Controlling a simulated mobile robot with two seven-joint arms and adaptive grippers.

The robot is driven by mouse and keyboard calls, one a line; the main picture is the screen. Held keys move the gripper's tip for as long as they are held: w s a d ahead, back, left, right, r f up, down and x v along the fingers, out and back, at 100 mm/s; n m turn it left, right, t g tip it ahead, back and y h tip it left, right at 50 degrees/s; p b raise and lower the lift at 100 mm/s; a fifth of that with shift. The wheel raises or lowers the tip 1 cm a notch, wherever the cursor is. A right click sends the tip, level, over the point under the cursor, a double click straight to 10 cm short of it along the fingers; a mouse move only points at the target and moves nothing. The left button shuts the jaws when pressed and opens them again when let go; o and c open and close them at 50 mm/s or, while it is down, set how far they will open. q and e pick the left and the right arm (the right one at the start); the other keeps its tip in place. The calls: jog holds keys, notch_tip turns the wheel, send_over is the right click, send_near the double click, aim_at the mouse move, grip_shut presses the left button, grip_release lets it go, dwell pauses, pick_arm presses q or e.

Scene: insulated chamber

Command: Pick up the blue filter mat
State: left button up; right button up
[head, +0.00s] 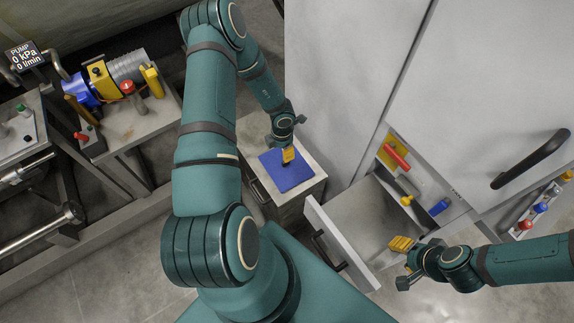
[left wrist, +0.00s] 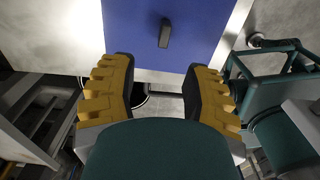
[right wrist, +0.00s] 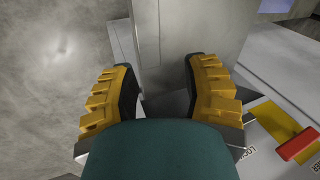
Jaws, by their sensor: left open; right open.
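The blue filter mat (head: 290,176) lies flat on top of a small grey cabinet (head: 311,157). It also fills the upper middle of the left wrist view (left wrist: 185,35), with a small dark upright tab (left wrist: 165,33) on it. My left gripper (head: 288,156) is over the mat's far part in the head view. In the left wrist view its yellow-padded fingers (left wrist: 160,88) are apart with nothing between them, and the tab is ahead of the fingertips. My right gripper (head: 400,252) is open and empty by the open drawer; its fingers (right wrist: 160,85) are apart.
An open drawer (head: 335,245) juts out right of the mat's cabinet. A tall pale cabinet (head: 330,60) stands behind. A pump bench (head: 130,125) is at the left.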

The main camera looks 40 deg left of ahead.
aim_at(284, 162)
pick_arm(q)
notch_tip(284, 162, down, 4)
jog(key=shift+w+r+b, duration=0.1)
jog(key=shift+b, duration=0.25)
jog(key=f, duration=0.1)
jog(key=f+b, duration=0.1)
jog(key=f, duration=0.3)
jog(key=shift+d+b, duration=0.25)
jog(key=shift+b, duration=0.15)
grip_shut()
